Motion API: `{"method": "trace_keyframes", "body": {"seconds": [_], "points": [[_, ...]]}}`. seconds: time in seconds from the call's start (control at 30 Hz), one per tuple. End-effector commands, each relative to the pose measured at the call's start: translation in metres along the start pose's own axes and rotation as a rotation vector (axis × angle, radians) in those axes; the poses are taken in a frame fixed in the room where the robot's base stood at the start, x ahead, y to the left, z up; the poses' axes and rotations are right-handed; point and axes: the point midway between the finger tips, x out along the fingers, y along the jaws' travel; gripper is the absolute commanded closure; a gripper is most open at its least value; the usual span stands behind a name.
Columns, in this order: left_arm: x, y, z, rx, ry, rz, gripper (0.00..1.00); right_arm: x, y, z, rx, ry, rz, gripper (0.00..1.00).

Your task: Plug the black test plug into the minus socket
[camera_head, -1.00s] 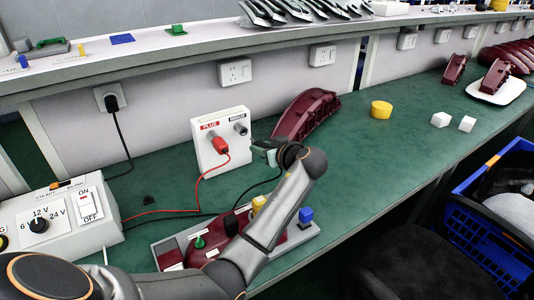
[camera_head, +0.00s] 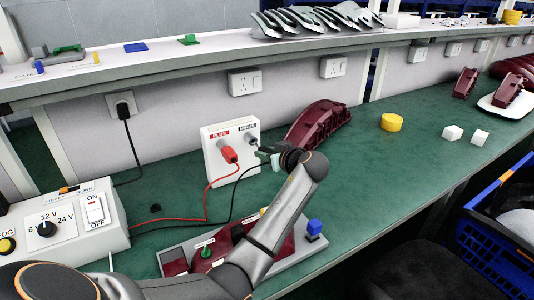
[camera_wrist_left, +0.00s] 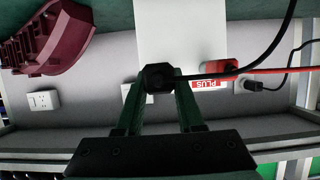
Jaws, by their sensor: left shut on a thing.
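The white socket box (camera_head: 216,166) stands on the green bench with PLUS and MINUS labels. A red plug (camera_head: 229,154) sits in the plus socket. The minus socket (camera_head: 251,139) shows at the upper right of the box. My left gripper (camera_head: 268,152) is just right of and below it, shut on the black test plug. In the left wrist view the black plug (camera_wrist_left: 160,78) is between the fingertips with its cable trailing right. It hides the minus socket there. I cannot tell whether its tip touches the socket. My right gripper is not in view.
A control unit (camera_head: 70,222) with a 12 V/24 V knob stands at left. A dark red lamp housing (camera_head: 318,125) lies right behind the gripper. A fixture (camera_head: 174,262) lies under my arm. A yellow cylinder (camera_head: 391,122) and two white cubes are farther right, with clear bench between.

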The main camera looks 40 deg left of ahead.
Motion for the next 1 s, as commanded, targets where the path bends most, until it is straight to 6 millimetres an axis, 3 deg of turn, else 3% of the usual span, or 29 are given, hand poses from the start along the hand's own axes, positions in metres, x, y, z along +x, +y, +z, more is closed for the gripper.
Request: {"method": "trace_keyframes", "body": {"seconds": [0.47, 1.0], "points": [[0.002, 0.000, -0.001, -0.001, 0.001, 0.000, 1.00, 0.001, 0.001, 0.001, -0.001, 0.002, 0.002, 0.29], [0.019, 0.000, -0.008, -0.002, 0.001, 0.000, 1.00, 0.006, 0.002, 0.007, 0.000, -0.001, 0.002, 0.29]]}}
